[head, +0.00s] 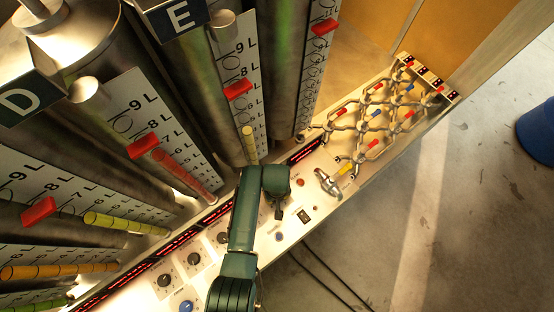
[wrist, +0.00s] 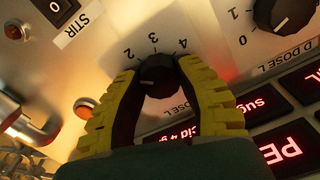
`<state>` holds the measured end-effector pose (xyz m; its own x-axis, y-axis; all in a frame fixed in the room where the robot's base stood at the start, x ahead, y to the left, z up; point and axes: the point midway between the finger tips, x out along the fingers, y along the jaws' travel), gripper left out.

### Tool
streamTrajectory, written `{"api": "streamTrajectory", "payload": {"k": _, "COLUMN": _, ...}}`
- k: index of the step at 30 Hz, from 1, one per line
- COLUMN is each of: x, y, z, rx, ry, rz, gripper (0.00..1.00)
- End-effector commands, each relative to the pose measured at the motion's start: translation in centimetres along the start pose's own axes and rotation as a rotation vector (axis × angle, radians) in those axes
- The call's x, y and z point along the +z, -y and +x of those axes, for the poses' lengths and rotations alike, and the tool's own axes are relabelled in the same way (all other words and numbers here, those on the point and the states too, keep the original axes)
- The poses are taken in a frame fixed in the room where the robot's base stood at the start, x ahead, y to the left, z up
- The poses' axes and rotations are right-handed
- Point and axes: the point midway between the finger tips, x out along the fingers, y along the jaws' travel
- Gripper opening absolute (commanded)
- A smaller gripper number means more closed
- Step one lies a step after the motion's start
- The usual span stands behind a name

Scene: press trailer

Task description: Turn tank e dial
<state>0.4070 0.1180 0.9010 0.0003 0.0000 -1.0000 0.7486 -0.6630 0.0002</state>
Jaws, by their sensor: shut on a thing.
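The tank E dial (wrist: 158,76) is a round black knob in the middle of the wrist view. Its scale shows the numbers 2, 3 and 4, upside down. The start of its label is hidden by a finger; "DOSE L" shows. My gripper (wrist: 160,88) has a yellow finger on each side of the knob and is shut on it. In the head view my gripper (head: 279,208) is down at the panel and the dial is hidden behind it. The tank E sign (head: 181,16) hangs at the top left.
The D dose dial (wrist: 284,12) sits close by at the upper right of the wrist view. A STIR switch (wrist: 56,9) and an orange lamp (wrist: 85,106) are on the left. A pipe lattice (head: 375,115) stands at the panel's far end.

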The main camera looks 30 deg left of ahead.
Motion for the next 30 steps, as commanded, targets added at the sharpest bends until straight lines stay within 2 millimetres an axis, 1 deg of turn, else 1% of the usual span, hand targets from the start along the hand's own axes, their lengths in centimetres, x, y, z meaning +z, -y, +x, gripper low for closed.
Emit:
{"api": "streamTrajectory", "payload": {"k": 4, "x": 0.23, "y": 0.15, "z": 0.28, "rx": -0.003, "ry": 0.003, "rz": 0.137, "gripper": 0.0}}
{"api": "streamTrajectory", "payload": {"k": 30, "x": 0.27, "y": 0.17, "z": 0.38, "rx": -0.002, "ry": 0.005, "rz": 0.963, "gripper": 0.0}}
